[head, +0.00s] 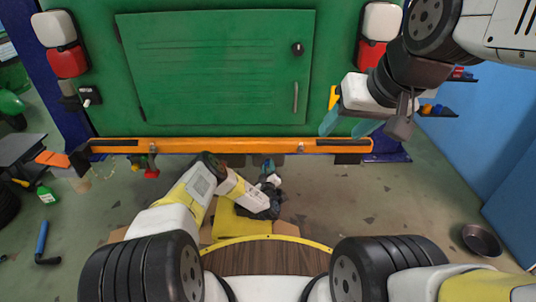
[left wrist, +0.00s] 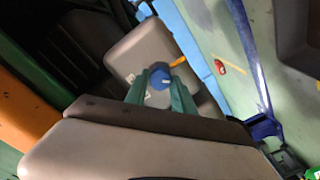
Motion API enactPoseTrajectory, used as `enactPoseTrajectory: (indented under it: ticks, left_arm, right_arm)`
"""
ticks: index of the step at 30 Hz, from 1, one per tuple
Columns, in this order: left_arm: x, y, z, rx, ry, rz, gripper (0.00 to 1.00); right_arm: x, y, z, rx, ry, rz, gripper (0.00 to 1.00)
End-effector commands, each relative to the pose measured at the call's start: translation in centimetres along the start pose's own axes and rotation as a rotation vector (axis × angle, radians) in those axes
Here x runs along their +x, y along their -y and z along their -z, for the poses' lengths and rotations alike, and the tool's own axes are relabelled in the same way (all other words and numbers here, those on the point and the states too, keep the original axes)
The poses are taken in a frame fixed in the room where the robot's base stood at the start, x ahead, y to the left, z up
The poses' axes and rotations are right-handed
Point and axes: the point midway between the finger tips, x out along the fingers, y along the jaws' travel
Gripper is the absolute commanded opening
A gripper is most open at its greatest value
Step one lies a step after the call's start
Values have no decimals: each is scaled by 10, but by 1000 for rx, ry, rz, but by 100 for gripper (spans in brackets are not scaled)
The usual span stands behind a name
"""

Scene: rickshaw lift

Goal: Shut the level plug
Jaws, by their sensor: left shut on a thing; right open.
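A blue round plug (left wrist: 160,79) shows in the left wrist view on the face of a light grey housing (left wrist: 126,48). My left gripper (left wrist: 162,72) has its two teal fingers on either side of the plug, shut on it. In the head view my left gripper (head: 268,168) reaches low under the orange bumper (head: 225,146) of the green vehicle; the plug is hidden there. Whether the plug is fully turned cannot be told. My right gripper (head: 347,124) is open and empty at the right end of the bumper.
The green vehicle panel (head: 215,65) with a closed door stands ahead, with red and white lights at both sides. A yellow-orange lever (left wrist: 179,62) is beside the plug. A dark bowl (head: 481,240) lies on the floor at right. A green bottle (head: 46,195) is at left.

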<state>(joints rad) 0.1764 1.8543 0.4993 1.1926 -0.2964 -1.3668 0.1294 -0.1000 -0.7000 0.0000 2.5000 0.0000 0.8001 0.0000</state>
Motion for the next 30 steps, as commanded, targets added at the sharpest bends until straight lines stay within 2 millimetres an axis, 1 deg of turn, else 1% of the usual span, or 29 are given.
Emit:
enactPoseTrajectory:
  ticks: [8,14,30]
  left_arm:
    - [0,0,0,40,-1,-1,0]
    - [0,-1,0,148,-1,-2,0]
    - [0,-2,0,644,-1,-3,0]
  right_arm:
    - [0,0,0,0,0,0,52]
    - [0,0,0,0,0,0,52]
    - [0,0,0,0,0,0,52]
